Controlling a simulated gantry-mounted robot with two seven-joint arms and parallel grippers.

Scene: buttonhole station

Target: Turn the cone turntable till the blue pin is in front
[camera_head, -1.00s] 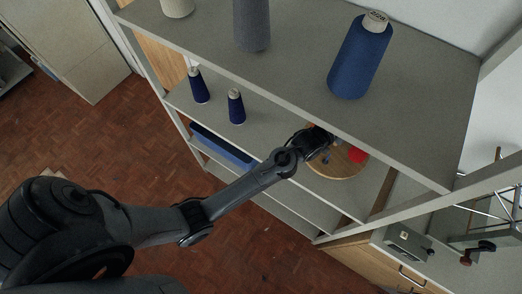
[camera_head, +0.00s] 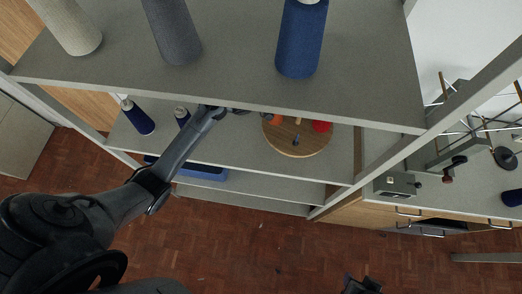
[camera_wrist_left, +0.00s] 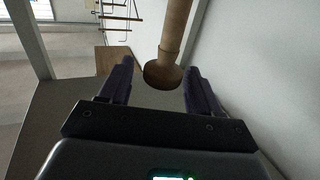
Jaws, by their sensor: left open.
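The turntable (camera_head: 284,145) is a round wooden disc on the middle shelf, partly under the upper shelf's front edge. It carries an orange thing (camera_head: 276,119) at back left and a red one (camera_head: 321,127) at back right. A small dark pin (camera_head: 296,141), perhaps the blue one, stands near its middle, towards the front. My left gripper (camera_head: 235,110) is left of the disc, mostly hidden by the upper shelf. The left wrist view shows its fingers (camera_wrist_left: 158,92) open, with a round-ended wooden post (camera_wrist_left: 163,72) showing beyond and between them; contact is unclear. My right gripper (camera_head: 362,285) shows at the bottom edge.
A blue cone (camera_head: 302,38), a grey cone (camera_head: 171,30) and a cream cone (camera_head: 68,24) stand on the upper shelf. A blue tray (camera_head: 205,172) lies below.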

